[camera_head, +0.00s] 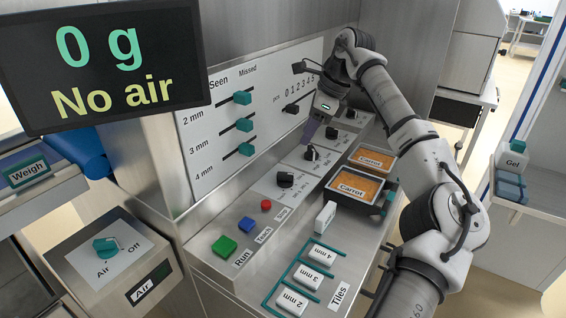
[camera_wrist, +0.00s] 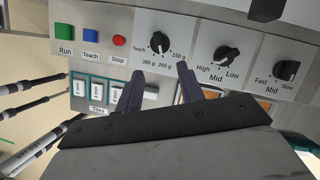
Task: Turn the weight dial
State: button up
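The weight dial is a black knob (camera_wrist: 160,48) on a white plate marked Teach, 385 g, 260 g and 150 g. In the head view it is the black knob (camera_head: 286,180) nearest the Run, Teach and Stop buttons. Its exact setting is too small to tell. My gripper (camera_wrist: 160,71) is open and empty, its two purple fingers apart, with the dial showing just beyond and between the tips. In the head view my gripper (camera_head: 306,139) hangs above the sloping panel, pointing down; the fingers overlap there. I see no contact with the dial.
A High/Mid/Low dial (camera_wrist: 228,57) and a Fast/Mid/Slow dial (camera_wrist: 286,71) sit to the right. Green Run (camera_head: 223,247), blue Teach (camera_head: 247,225) and red Stop (camera_head: 266,204) buttons are nearby. Carrot trays (camera_head: 337,198) stand beside the panel. The screen (camera_head: 105,60) reads 0 g, No air.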

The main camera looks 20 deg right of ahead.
aim_at(286, 174)
jog(key=x, duration=1.3)
jog(key=shift+a+f, duration=0.15)
jog(key=shift+c, duration=0.2)
grip_shut()
jog(key=shift+s+m, duration=0.1)
jog(key=shift+m, duration=0.2)
jog(key=m+t+b, duration=0.1)
jog(key=m+b, duration=0.1)
jog(key=shift+f+m+h, duration=0.15)
jog(key=shift+m+h, duration=0.15)
jog(key=shift+h, duration=0.1)
jog(key=m+b, duration=0.1)
jog(key=m, duration=0.1)
jog(key=m+t+h+b, duration=0.1)
jog(key=m+b, duration=0.1)
jog(key=shift+s+a+m, duration=0.1)
jog(key=shift+a+m, duration=0.05)
jog(key=shift+m, duration=0.25)
jog(key=shift+m+h, duration=0.3)
jog(key=shift+h, duration=0.1)
jog(key=shift+b, duration=0.3)
